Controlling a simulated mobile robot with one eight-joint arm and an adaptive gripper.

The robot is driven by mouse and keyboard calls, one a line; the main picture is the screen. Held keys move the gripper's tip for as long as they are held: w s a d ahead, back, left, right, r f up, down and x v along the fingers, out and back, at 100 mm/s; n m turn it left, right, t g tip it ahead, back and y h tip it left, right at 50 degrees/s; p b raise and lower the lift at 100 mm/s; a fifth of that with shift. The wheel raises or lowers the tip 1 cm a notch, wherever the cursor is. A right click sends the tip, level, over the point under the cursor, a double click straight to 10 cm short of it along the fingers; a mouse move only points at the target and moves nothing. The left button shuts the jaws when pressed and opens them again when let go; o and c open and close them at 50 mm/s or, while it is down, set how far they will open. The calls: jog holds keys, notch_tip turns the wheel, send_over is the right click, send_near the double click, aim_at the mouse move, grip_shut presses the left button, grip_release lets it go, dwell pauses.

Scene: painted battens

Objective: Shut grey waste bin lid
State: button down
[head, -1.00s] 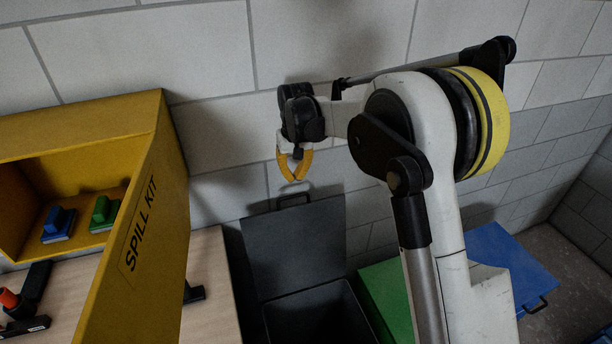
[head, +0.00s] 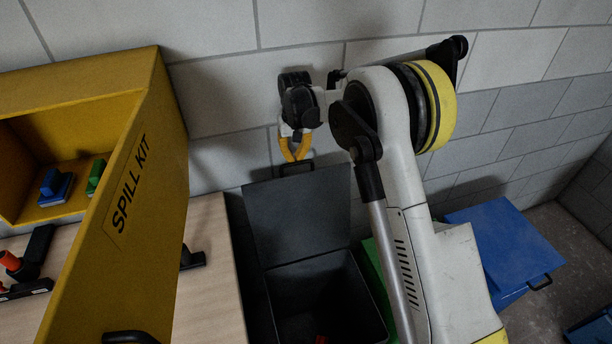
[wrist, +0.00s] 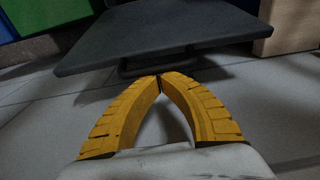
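The grey waste bin (head: 272,300) stands on the floor beside the table, and its mouth is uncovered. Its dark grey lid (head: 298,218) stands raised at the back of the bin, near the block wall, with a bar handle (head: 297,168) on its top edge. My gripper (head: 295,160) is right by that handle with its yellow fingers pointing down. In the wrist view the tips of my gripper (wrist: 160,77) meet, with nothing seen between them. The lid (wrist: 165,32) and its handle (wrist: 185,63) lie just beyond the tips; I cannot tell whether they touch.
A yellow spill kit cabinet (head: 135,200) with its door open stands on the wooden table (head: 205,290) at left. A green bin (head: 372,270) is partly hidden behind my arm. A blue bin's lid (head: 500,240) is at right. The block wall is close behind.

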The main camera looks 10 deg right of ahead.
jog(key=shift+w+f+b, duration=0.1)
jog(key=shift+f+b, duration=0.25)
jog(key=shift+f, duration=0.5)
jog(key=s+d+b, duration=0.2)
jog(key=s+d, duration=0.1)
jog(key=s, duration=1.3)
notch_tip(320, 180, up, 6)
jog(key=p, duration=0.3)
jog(key=shift+w+p, duration=0.3)
jog(key=shift+d+r, duration=0.1)
dwell(1.0)
